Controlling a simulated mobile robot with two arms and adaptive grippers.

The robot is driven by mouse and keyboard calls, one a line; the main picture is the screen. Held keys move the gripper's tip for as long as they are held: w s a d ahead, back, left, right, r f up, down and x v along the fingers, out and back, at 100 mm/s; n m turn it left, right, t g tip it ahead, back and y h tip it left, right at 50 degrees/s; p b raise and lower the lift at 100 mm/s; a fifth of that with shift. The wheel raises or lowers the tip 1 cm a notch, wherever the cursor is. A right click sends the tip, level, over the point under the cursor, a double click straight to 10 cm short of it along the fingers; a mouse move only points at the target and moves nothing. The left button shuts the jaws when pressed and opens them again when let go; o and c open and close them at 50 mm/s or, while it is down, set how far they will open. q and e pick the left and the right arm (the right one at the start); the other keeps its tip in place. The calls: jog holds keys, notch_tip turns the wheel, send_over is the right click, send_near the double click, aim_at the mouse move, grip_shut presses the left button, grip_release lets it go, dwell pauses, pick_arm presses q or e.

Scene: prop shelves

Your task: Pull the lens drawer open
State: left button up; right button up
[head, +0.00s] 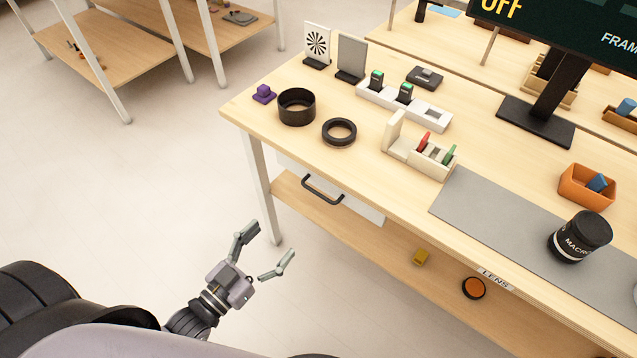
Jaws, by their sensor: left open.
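The drawer (358,207) is a white-fronted unit under the left end of the wooden table top. It has a dark bar handle (322,191) and looks shut. A small label reading LENS (495,280) sits on the table's front edge, further right. My left gripper (268,254) is open and empty, in front of the table, left of and below the handle in the picture, and apart from it. My right gripper is not in view.
The table top (375,170) carries a black ring (339,132), a black cylinder (297,107), a card holder (420,152) and a macro lens (579,238). A table leg (262,190) stands left of the drawer. The lower shelf (400,280) juts out below. Open floor lies left.

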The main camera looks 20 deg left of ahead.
aim_at(316, 194)
pick_arm(q)
jog(key=o, duration=0.4)
jog(key=x, duration=0.4)
jog(key=shift+w+d+r, duration=0.1)
jog(key=shift+w+d, duration=0.15)
jog(key=shift+w, duration=0.05)
jog(key=shift+o, duration=0.6)
jog(key=x, duration=1.1)
jog(key=shift+f, duration=0.2)
jog(key=shift+w+d, duration=0.1)
jog(key=shift+w, duration=0.3)
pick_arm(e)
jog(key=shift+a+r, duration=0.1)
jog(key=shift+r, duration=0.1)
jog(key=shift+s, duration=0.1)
pick_arm(q)
jog(key=shift+c, duration=0.5)
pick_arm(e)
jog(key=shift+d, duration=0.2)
pick_arm(q)
jog(key=c, duration=0.3)
jog(key=shift+r, duration=0.1)
jog(key=c, duration=1)
jog(key=shift+s+p, duration=0.1)
jog(key=shift+p, duration=0.2)
jog(key=shift+c, duration=0.2)
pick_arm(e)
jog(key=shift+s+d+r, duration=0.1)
